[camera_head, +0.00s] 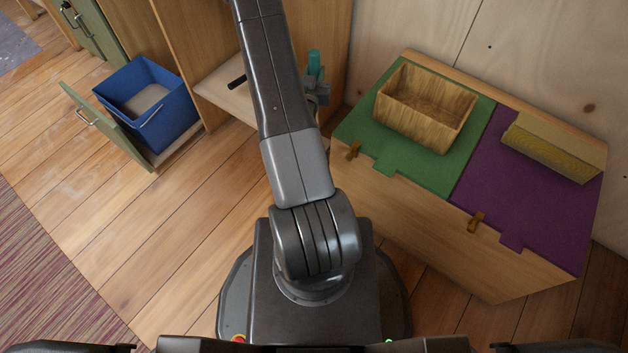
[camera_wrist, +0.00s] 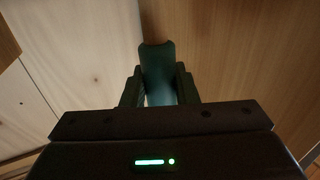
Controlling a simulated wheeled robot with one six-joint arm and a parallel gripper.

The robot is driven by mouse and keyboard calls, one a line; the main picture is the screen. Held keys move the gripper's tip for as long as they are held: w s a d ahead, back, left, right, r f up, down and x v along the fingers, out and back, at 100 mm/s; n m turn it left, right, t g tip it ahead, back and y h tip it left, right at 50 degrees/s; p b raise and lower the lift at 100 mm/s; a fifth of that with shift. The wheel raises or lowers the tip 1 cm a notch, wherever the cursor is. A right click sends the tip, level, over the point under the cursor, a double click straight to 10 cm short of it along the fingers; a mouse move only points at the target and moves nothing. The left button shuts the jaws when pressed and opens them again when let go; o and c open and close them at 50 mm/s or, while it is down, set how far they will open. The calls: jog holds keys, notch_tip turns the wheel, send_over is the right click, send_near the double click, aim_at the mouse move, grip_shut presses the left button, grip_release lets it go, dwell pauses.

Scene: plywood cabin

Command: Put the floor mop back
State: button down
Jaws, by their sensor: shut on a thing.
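A teal handle (camera_head: 315,62), which looks like the top of the floor mop, stands upright beside the wooden cabinet side. My gripper (camera_head: 318,94) is near it, partly hidden behind my arm in the head view. In the wrist view the teal handle (camera_wrist: 157,60) lies between the two fingers of my gripper (camera_wrist: 160,80), which is shut on it. The mop's lower end and head are hidden in both views.
An open wooden cabinet (camera_head: 222,84) stands behind my arm. A blue bin (camera_head: 180,118) sits in a pulled-out drawer (camera_head: 108,128) at left. At right, a low chest (camera_head: 440,228) bears a wooden box (camera_head: 425,110) and a yellowish block (camera_head: 555,148). The floor at left front is clear.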

jog(key=shift+m+h, duration=0.5)
jog(key=f+b, duration=0.3)
jog(key=w+f+b, duration=0.1)
jog(key=f+b, duration=0.2)
jog(key=b, duration=0.1)
jog(key=shift+w+a+f, duration=0.1)
jog(key=shift+w+f, duration=0.05)
jog(key=shift+f, duration=0.2)
notch_tip(320, 180, down, 10)
jog(key=b, duration=0.4)
jog(key=shift+r, duration=0.1)
jog(key=c, duration=1.1)
grip_release()
jog(key=shift+c, duration=0.2)
